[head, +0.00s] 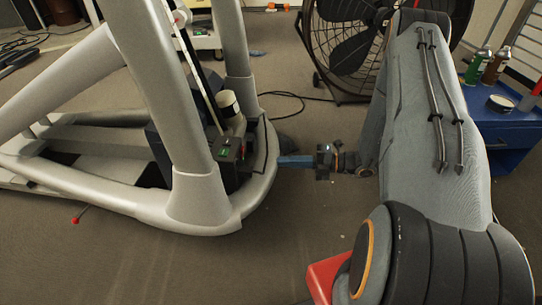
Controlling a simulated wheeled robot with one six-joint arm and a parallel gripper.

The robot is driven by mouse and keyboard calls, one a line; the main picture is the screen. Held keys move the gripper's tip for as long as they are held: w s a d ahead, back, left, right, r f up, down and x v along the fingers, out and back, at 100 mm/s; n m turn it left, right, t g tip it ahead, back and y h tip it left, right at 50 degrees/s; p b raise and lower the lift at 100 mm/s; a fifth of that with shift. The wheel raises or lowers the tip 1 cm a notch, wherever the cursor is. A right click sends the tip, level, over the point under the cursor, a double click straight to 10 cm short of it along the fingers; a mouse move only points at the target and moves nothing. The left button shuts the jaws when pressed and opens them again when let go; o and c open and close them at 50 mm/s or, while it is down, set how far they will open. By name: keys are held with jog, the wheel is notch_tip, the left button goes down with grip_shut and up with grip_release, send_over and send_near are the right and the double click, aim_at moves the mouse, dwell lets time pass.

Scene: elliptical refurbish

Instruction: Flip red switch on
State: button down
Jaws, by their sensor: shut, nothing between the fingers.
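The grey elliptical machine (202,198) fills the left side of the head view. A dark box (228,167) with a small green label sits inside its rounded end. A tiny reddish spot shows on top of this box, but it is too small to tell whether it is the red switch or which way it is set. My gripper (283,161) is shut and empty. It points left at the outer side of the machine's rounded end, just right of the dark box. I cannot tell whether its tip touches the frame.
A large black fan (350,45) stands behind my arm. A blue cabinet (507,140) with bottles and a tin is at the right. Open grey floor lies in front, and a cable crosses the floor behind.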

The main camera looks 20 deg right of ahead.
jog(key=shift+f+p+v, duration=0.15)
jog(key=shift+v, duration=0.6)
jog(key=shift+f+p+v, duration=0.15)
jog(key=shift+f+v, duration=0.05)
jog(key=shift+v, duration=0.55)
